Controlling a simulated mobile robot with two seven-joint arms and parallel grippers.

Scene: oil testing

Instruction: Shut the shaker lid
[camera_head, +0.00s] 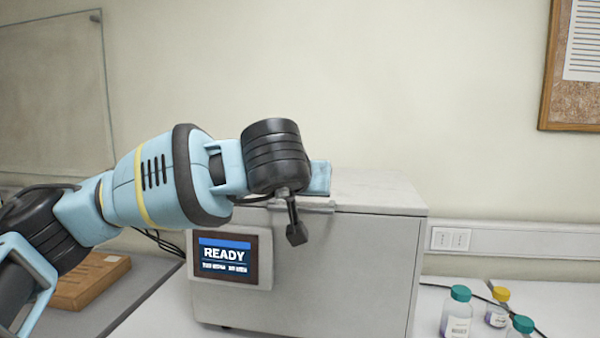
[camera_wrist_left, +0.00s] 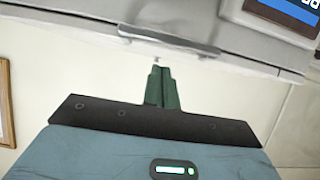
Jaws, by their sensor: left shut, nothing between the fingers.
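The shaker (camera_head: 330,270) is a pale grey box with a screen reading READY on its front left. Its lid (camera_head: 375,190) lies flat on top, with no open gap that I can see; my arm hides its left part. A bar handle (camera_head: 318,207) runs along the lid's front edge and also shows in the left wrist view (camera_wrist_left: 168,41). My left gripper (camera_head: 297,236) is shut and empty, with its fingertips in front of the shaker near the handle. In the left wrist view the closed fingers (camera_wrist_left: 160,75) point at the handle, apparently just short of it. My right gripper is not in view.
Bottles with green (camera_head: 456,315) and yellow (camera_head: 497,308) caps stand on the bench to the right. A wooden board (camera_head: 92,280) lies at the left. A wall socket (camera_head: 451,239) is behind the shaker.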

